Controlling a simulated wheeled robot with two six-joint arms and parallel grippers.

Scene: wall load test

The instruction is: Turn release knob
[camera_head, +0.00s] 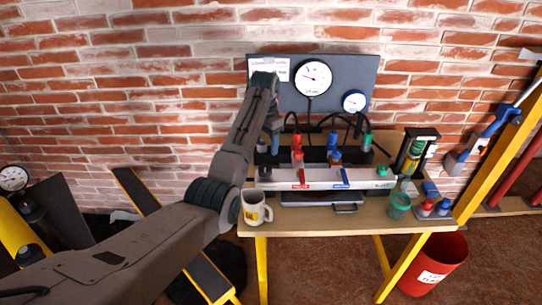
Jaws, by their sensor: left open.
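A white manifold bar (328,177) with red and blue labels lies along the wooden bench (310,222). A green knob (383,171) sits at its right end and a dark round knob (265,172) at its left end. I cannot tell which is the release knob. My left arm reaches up in front of the bench's left side. My left gripper (272,119) is open, small and partly hidden by the arm, above the bar's left end. My right gripper is out of view.
A dark back panel (353,74) carries a large gauge (313,77) and a smaller gauge (354,101). A mug (256,208) stands at the bench's front left, near my arm. A green cup (399,205) stands front right. A red bin (433,264) is on the floor.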

